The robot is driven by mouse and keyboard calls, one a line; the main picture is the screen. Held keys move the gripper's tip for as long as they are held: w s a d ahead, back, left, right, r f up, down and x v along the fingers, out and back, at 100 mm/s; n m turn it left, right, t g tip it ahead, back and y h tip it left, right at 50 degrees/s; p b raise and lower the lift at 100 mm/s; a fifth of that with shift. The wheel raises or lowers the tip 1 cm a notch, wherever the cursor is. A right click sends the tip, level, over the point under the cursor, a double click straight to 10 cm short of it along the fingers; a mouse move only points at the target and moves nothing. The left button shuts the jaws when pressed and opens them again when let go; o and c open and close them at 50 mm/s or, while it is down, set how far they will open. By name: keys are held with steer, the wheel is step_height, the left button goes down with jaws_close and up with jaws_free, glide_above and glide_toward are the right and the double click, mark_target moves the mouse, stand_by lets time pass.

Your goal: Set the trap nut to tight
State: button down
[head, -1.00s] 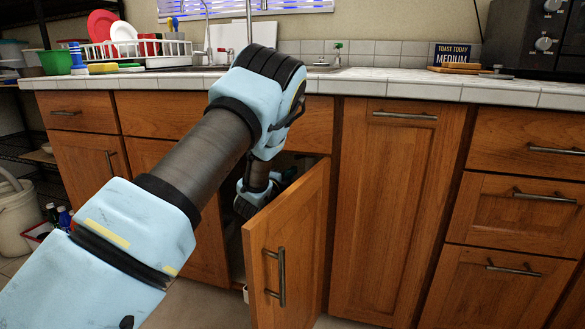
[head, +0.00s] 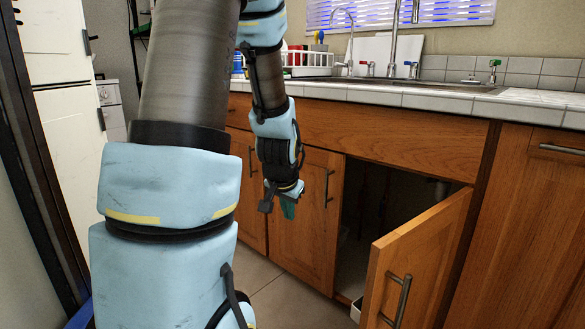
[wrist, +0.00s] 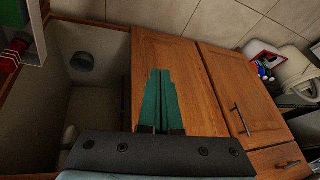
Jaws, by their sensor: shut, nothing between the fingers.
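My gripper (head: 288,208) hangs outside the sink cabinet, in front of its closed left door (head: 305,200). In the wrist view its two green fingers (wrist: 160,76) are together with nothing between them. The cabinet's right door (head: 420,265) stands open. In the wrist view a dark round fitting (wrist: 82,62) shows inside the cabinet. I cannot make out the trap nut or its setting in either view.
The tiled counter (head: 420,98) with the sink (head: 400,84) lies above the cabinet. The open door juts out at the right of the opening. The floor (head: 290,300) before the left door looks clear. A red-and-green object (wrist: 12,50) shows at the wrist view's edge.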

steer(key=s+a+r+n+g, duration=0.1)
steer(key=s+a+n+g, duration=0.15)
steer(key=s, duration=0.45)
steer(key=s+a+r+n+g, duration=0.1)
steer(key=s+a+n+g, duration=0.2)
steer(key=s, duration=0.5)
step_height(320, 180, up, 30)
steer(key=w+t+p, duration=0.1)
steer(key=p, duration=2.9)
steer(key=shift+a+m+y+p, duration=0.15)
steer(key=shift+m+y+p, duration=0.2)
steer(key=shift+y+p, duration=0.05)
steer(key=shift+w+t, duration=0.1)
steer(key=shift+t, duration=0.15)
